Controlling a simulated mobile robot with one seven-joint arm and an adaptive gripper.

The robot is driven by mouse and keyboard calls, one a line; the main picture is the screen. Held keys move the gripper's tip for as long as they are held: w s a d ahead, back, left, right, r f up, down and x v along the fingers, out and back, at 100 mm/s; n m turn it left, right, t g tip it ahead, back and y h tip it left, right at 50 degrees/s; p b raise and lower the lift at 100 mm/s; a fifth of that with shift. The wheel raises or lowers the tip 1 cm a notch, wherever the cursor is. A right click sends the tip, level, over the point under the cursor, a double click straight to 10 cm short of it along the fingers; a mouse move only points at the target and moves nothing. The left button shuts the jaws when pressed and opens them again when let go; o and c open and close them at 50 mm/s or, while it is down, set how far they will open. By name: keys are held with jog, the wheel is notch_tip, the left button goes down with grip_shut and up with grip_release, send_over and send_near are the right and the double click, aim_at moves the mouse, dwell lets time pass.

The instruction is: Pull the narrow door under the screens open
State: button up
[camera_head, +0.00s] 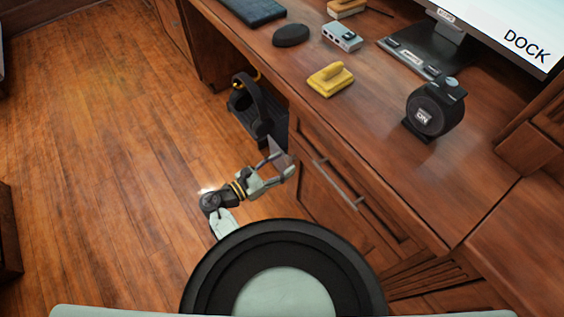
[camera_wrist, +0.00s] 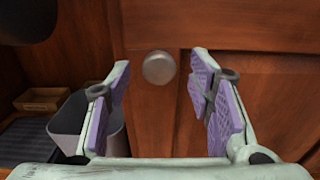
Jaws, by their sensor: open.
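The narrow wooden door (camera_head: 316,205) is in the cabinet front under the desk, below a drawer, and looks shut. In the wrist view its round metal knob (camera_wrist: 158,67) sits near the left edge of the door front (camera_wrist: 152,110). My gripper (camera_head: 283,160) is beside the left end of the cabinet front. I cannot tell if the fingertips reach the knob's depth. The knob is hidden in the head view.
A drawer with a bar handle (camera_head: 338,185) is above the door. Left of the door is an open bay with a grey bin (camera_wrist: 70,122) and a small wooden box (camera_wrist: 42,99). A screen (camera_head: 520,30) and a black round device (camera_head: 434,108) stand on the desk. The floor at left is clear.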

jog(key=shift+w+d, duration=0.2)
jog(key=shift+d, duration=0.05)
jog(key=shift+c, duration=0.5)
grip_shut()
dwell(0.4)
